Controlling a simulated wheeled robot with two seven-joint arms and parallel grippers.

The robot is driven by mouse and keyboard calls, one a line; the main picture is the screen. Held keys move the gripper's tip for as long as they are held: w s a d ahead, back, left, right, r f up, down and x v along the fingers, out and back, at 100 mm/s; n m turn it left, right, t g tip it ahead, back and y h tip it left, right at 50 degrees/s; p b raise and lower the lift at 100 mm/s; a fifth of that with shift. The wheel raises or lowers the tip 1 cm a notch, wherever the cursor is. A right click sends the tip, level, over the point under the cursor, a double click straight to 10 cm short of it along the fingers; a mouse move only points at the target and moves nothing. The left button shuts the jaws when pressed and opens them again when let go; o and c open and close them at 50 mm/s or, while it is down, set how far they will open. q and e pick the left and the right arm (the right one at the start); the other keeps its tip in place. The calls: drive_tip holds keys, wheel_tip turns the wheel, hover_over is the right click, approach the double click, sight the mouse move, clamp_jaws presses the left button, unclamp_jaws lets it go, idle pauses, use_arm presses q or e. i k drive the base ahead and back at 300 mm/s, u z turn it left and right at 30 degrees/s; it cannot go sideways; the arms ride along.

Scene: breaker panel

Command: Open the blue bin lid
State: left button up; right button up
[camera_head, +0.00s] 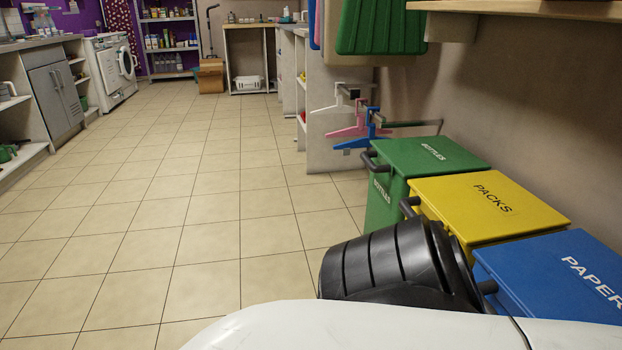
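The blue bin (560,283) marked "PAPER" stands at the lower right, cut off by the picture's right edge. Its lid lies flat and looks shut. A dark handle (487,287) sticks out at the lid's left front. No gripper fingers show, so I cannot see where either gripper is.
A yellow bin (487,207) marked "PACKS" and a green bin (432,156) marked "BOTTLES" stand beyond the blue one, lids shut. Hangers (352,122) hang behind them. A wooden shelf (530,10) juts out above. The tiled floor (180,200) to the left is clear.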

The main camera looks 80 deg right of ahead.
sight(570, 275)
drive_tip(key=u, duration=5.95)
drive_tip(key=k, duration=1.05)
drive_tip(key=u, duration=1.9)
drive_tip(key=i, duration=0.5)
